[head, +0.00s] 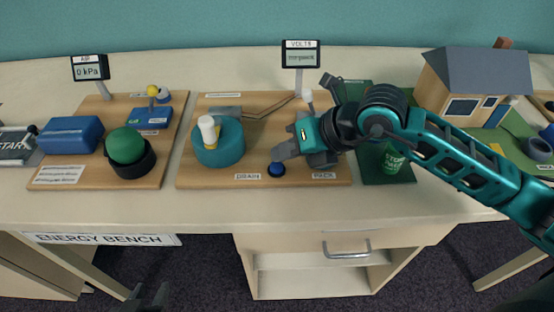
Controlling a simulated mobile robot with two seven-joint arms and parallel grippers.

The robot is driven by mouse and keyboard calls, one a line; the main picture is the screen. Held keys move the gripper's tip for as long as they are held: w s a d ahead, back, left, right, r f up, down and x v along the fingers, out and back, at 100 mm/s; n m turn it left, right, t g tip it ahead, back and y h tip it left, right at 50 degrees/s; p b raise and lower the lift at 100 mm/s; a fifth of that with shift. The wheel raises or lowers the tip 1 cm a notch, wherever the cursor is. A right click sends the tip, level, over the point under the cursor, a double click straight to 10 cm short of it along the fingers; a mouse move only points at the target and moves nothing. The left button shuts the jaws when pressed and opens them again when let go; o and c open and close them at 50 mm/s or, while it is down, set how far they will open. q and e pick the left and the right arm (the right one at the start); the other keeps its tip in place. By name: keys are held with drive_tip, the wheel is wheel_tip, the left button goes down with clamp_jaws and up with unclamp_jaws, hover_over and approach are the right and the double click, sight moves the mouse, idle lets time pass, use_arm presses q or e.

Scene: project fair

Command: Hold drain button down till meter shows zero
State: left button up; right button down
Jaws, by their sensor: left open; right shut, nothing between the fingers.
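The blue drain button (277,170) sits in a dark ring on the middle wooden board, beside the DRAIN label (247,177). My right gripper (279,156) is shut and empty. Its fingertips are at the button's far edge and overlap it in the picture; I cannot tell whether they touch or press it. The VOLTS meter (300,57) stands on a post at the back of the board; its small reading is too blurred to read. My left gripper (152,297) is only a dark shape at the bottom edge, below the bench front, apart from everything.
A teal cylinder with a white-topped peg (218,142) stands left of the button. The left board (70,182) holds a green dome (126,146), a blue block and an AIR meter reading 0 kPa (90,70). A model house (476,86) stands right, behind my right arm.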

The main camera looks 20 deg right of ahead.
sight(283, 168)
drive_tip(key=shift+a+r, duration=0.15)
drive_tip(key=shift+r, duration=0.1)
wheel_tip(283, 168, up, 5)
drive_tip(key=p, duration=0.3)
drive_tip(key=shift+p, duration=0.35)
idle(0.4)
